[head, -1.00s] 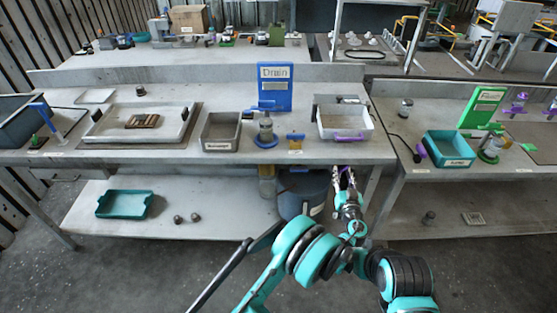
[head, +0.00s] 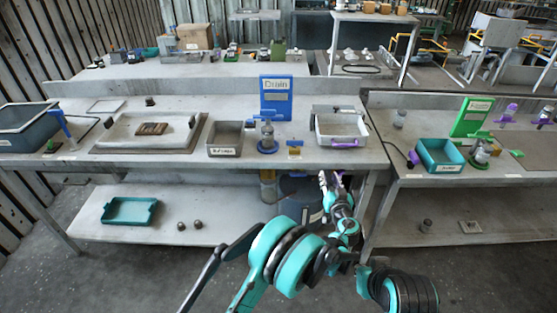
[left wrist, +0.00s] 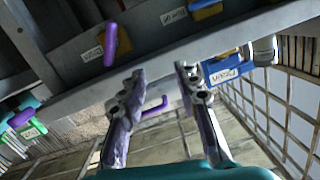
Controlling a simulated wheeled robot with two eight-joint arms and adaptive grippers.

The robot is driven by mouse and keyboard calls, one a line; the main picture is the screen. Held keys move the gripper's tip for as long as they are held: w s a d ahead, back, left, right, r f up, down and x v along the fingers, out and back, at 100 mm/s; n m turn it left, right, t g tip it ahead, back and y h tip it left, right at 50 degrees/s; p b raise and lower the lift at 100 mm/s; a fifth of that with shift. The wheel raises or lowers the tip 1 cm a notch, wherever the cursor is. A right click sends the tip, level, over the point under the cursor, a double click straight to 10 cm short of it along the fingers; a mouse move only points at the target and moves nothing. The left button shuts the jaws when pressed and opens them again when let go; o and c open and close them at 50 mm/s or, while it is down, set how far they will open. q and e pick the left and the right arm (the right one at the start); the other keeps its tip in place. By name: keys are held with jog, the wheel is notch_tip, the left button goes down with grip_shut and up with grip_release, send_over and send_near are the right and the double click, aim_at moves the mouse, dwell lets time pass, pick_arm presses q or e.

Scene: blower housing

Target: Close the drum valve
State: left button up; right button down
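The blue drum (head: 292,190) stands under the middle bench, partly covered by my left arm. I cannot make out its valve in either view. My left gripper (head: 331,181) is in front of the bench edge, to the right of the drum as seen in the head view, its fingers pointing up. In the left wrist view the left gripper (left wrist: 160,82) has its two fingers apart with nothing held between them. A purple bar (left wrist: 155,107) shows behind the gap between the fingers; I cannot tell if it belongs to the valve. My right gripper is not in view.
The bench front edge (head: 230,164) lies just behind my left gripper. A yellowish container (head: 268,186) stands beside the drum. The lower shelf (head: 225,215) holds a teal tray (head: 130,210) at left. A white bin (head: 340,125) and a blue Drain sign (head: 276,95) stand above.

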pick_arm(q)
jog(key=s+a+r+g+y+p, duration=0.1)
jog(key=s+a+r+g, duration=0.1)
jog(key=a+r, duration=0.4)
jog(key=s+a+r+n+g+p, duration=0.1)
jog(key=a+r, duration=0.5)
jog(key=a, duration=0.6)
jog(key=shift+s+r+g+y, duration=0.15)
jog(key=shift+s+g+y, duration=0.35)
jog(key=shift+s, duration=0.6)
